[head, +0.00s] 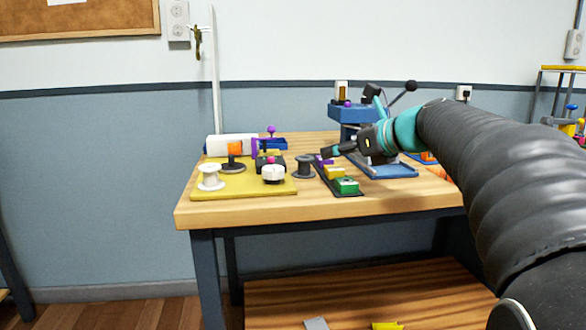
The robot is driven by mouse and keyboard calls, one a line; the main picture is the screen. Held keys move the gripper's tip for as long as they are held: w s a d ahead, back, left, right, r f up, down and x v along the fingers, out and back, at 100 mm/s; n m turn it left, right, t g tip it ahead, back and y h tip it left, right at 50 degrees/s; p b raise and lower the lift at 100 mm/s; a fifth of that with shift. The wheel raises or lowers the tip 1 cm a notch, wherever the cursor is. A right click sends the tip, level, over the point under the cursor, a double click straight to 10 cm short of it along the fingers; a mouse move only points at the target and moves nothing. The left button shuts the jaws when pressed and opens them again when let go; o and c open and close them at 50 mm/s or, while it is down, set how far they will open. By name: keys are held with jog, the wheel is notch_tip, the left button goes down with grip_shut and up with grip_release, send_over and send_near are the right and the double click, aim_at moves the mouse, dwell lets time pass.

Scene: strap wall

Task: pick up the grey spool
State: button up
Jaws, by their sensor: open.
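The grey spool (303,168) stands upright on the wooden table, just right of the yellow mat and left of the dark tray. Its top and near side show clearly. My gripper (328,152) is open, above and a little to the right of the spool in the picture. Its fingers point left, and it looks empty. It appears apart from the spool, though the exact gap in depth is hard to tell.
A yellow mat (240,190) holds a white spool (210,178), a dark piece with an orange top (234,150) and a white-topped knob (273,174). A blue press (352,113) stands behind. The table's front strip is clear.

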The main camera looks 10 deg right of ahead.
aim_at(301, 158)
jog(key=x, duration=1.2)
jog(key=shift+w+a, duration=0.1)
jog(key=c, duration=0.9)
jog(key=shift+r, duration=0.15)
jog(key=shift+c, duration=0.2)
